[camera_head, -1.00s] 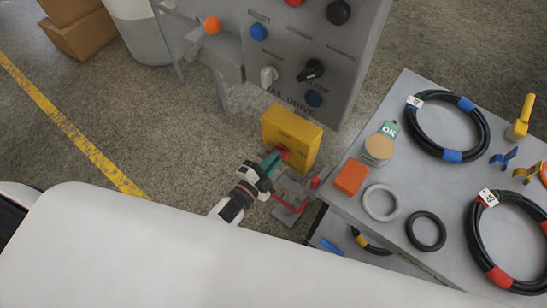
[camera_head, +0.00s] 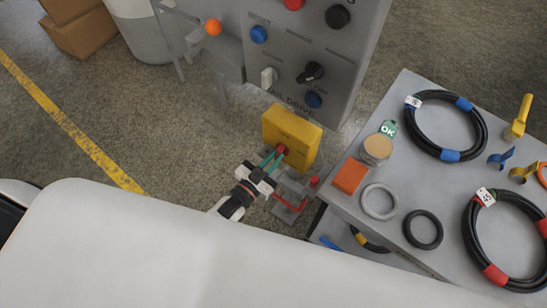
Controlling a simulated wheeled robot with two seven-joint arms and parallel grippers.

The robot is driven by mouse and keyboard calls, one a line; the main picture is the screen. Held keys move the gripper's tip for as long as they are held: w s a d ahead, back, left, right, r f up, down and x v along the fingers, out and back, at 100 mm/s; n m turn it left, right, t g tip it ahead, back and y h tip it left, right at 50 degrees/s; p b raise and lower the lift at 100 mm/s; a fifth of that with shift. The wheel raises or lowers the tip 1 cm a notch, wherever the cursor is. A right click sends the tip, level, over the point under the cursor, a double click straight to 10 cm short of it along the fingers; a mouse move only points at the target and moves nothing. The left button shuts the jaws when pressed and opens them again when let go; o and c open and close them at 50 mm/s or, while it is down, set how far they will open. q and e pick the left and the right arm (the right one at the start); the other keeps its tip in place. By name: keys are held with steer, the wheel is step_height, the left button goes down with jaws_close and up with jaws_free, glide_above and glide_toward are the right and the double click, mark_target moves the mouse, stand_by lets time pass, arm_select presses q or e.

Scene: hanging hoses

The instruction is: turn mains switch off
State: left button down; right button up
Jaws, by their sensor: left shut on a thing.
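The mains switch is a yellow box (camera_head: 296,130) with a red handle (camera_head: 281,150) on its near face, left of the grey table. My left gripper (camera_head: 274,158) reaches up to the box from below. Its green fingers are shut on the red handle, one finger on each side. The fingers cover part of the handle, so its exact angle is hard to read. My right gripper is not in view.
A grey control panel (camera_head: 285,55) with several knobs and buttons stands behind the box. A grey bracket with a red lever (camera_head: 290,205) sits just right of my gripper. The grey table (camera_head: 400,178) at right holds coiled hoses (camera_head: 447,157), rings, a round tin (camera_head: 377,150) and an orange block (camera_head: 349,175).

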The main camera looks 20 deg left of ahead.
arm_select(q)
steer(key=shift+n, duration=0.7)
steer(key=c, duration=1.4)
jaws_free()
steer(key=shift+c, duration=0.2)
steer(key=shift+s, duration=0.15)
steer(key=b+v, duration=0.2)
steer(key=v, duration=0.9)
steer(key=shift+s+a, duration=0.15)
steer(key=shift+s, duration=0.25)
